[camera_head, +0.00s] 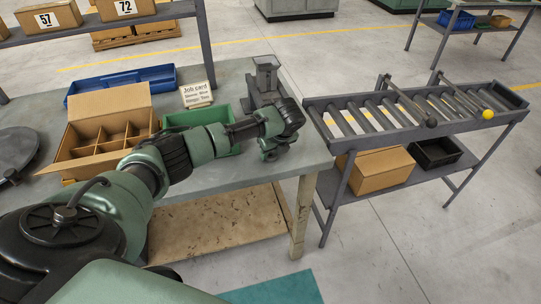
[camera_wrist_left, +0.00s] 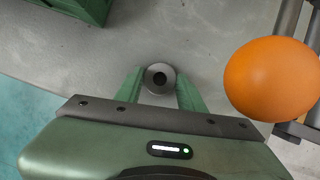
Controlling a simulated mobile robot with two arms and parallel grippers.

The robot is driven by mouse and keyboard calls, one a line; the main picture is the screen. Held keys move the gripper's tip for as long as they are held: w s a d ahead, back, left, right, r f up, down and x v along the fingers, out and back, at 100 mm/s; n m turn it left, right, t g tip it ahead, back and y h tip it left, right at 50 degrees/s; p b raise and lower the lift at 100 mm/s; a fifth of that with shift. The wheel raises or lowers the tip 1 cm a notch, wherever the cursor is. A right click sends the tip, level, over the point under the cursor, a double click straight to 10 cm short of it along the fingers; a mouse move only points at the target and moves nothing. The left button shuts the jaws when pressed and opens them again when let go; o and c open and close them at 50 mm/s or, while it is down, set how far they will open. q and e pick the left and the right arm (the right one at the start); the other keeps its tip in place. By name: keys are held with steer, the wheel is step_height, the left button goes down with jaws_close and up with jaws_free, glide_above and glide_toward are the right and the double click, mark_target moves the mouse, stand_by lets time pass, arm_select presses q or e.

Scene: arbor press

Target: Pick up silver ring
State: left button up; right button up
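The silver ring (camera_wrist_left: 149,82) is a small grey ring with a dark hole, seen from above in the left wrist view. It sits between the two green fingertips of my left gripper (camera_wrist_left: 160,85), which meet its left and right sides with no visible gap. I cannot tell whether the ring rests on the table or is just above it. In the head view my left gripper (camera_head: 273,152) points down over the right end of the grey worktable (camera_head: 235,172), and the ring is hidden there. My right gripper is not in view.
An orange ball (camera_wrist_left: 271,78) is close at the right of the wrist view. A green bin (camera_head: 222,149), cardboard divider box (camera_head: 98,146), blue tray (camera_head: 122,81), job card (camera_head: 196,94) and grey press (camera_head: 266,78) are on the table. A roller conveyor (camera_head: 345,123) stands right.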

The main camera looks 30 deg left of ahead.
arm_select(q)
jaws_close()
steer(key=shift+r, duration=0.15)
